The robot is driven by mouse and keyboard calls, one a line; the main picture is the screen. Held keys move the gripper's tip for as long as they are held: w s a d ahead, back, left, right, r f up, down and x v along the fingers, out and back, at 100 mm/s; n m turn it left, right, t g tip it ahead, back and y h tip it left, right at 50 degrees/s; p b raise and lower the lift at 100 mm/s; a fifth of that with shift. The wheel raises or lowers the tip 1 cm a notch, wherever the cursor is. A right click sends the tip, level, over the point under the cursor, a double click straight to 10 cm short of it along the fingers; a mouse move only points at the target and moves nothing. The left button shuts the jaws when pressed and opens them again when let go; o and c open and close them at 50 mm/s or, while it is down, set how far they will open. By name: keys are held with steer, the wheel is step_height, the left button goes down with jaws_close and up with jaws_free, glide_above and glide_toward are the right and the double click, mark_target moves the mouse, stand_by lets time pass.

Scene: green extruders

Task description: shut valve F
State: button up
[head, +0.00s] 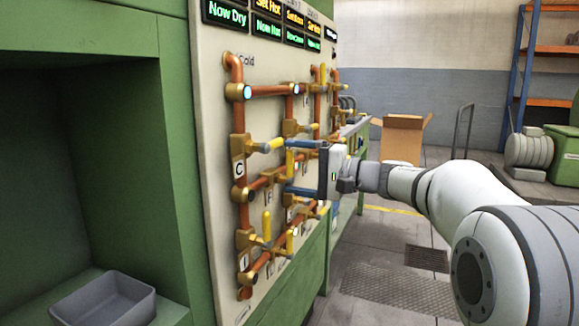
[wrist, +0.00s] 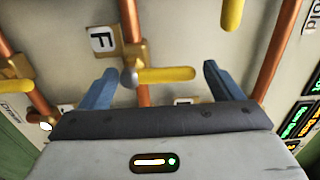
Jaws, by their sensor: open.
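Valve F shows in the wrist view with its yellow handle (wrist: 168,75) lying crosswise to its copper pipe (wrist: 131,18). The F label (wrist: 102,40) is beside the brass valve body. My gripper (wrist: 160,71) is open, with one blue finger at each end of the handle and a gap on both sides. No grip on the handle shows. In the head view my gripper (head: 287,167) is close to the panel, its fingers one above the other, with a yellow handle between them. The far side of the valve is partly hidden there.
The panel (head: 218,150) carries several other yellow-handled valves, including valve C (head: 239,168) close to my upper finger. Lit displays (head: 285,30) are above. A cardboard box (head: 401,140) stands behind. The floor right of the panel is mostly clear.

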steer(key=v, duration=0.6)
steer(key=shift+p, duration=0.4)
steer(key=s+g+h+p, duration=0.3)
steer(key=s+h+p, duration=0.5)
steer(key=s+p, duration=0.6)
steer(key=s+d+n+h+p, duration=0.3)
steer(key=s+d+h+p, duration=0.6)
steer(key=s+d+p, duration=0.3)
steer(key=s+p, duration=0.1)
steer(key=s, duration=0.1)
steer(key=shift+s+d+r+n+g, duration=0.15)
steer(key=shift+s+d+n+g, duration=0.15)
steer(key=shift+s+n, duration=0.1)
